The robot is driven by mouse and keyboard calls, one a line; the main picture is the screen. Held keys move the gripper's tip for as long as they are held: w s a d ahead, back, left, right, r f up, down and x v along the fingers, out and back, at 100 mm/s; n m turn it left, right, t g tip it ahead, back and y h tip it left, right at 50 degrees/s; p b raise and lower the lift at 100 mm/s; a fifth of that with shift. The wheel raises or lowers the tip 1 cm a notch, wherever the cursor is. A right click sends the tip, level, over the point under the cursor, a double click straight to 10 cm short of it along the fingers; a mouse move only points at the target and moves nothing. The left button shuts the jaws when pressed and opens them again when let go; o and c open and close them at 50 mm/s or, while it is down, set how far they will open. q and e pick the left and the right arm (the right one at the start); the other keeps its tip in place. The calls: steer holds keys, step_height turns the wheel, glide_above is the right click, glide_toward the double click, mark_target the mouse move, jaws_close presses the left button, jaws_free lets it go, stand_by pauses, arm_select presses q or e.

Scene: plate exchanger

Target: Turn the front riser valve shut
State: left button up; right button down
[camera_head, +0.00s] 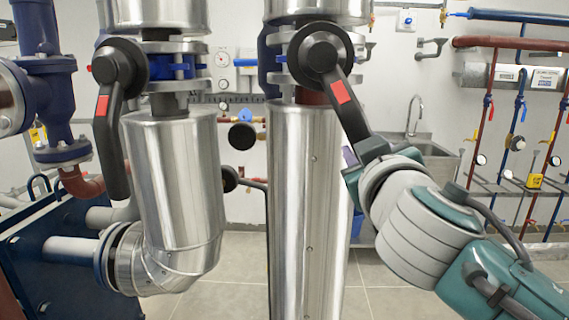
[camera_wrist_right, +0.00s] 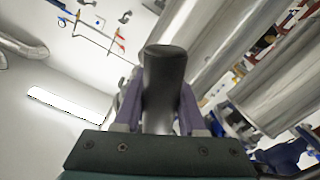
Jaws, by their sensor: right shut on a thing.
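Two steel-clad risers each carry a black lever valve with a red mark. On the middle riser (camera_head: 297,200), the valve lever (camera_head: 345,105) slants down to the right from its round hub (camera_head: 318,50). My right gripper (camera_head: 360,158) is shut on the lower end of this lever. In the right wrist view the black lever (camera_wrist_right: 164,75) stands between the purple fingers of the gripper (camera_wrist_right: 160,105). On the left riser (camera_head: 172,190), the other lever (camera_head: 112,140) hangs almost straight down. I cannot tell which riser is the front one. My left gripper is not in view.
A blue plate unit (camera_head: 75,265) with pipe stubs stands at the lower left. A sink (camera_head: 435,165) with a tap is behind my right arm. Thin red and blue pipes (camera_head: 485,130) with small valves line the right wall. Tiled floor (camera_head: 235,270) shows between the risers.

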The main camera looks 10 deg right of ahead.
steer(key=s+d+r+n+p, duration=0.2)
steer(key=d+r+n+p, duration=0.5)
steer(key=r+n+p, duration=0.5)
steer(key=shift+d+r+n+p, duration=0.25)
steer(key=shift+r+p, duration=0.2)
steer(key=shift+p, duration=0.25)
steer(key=shift+a, duration=0.1)
steer(key=c, duration=0.6)
jaws_free()
steer(key=shift+o, duration=0.6)
steer(key=shift+f, duration=0.1)
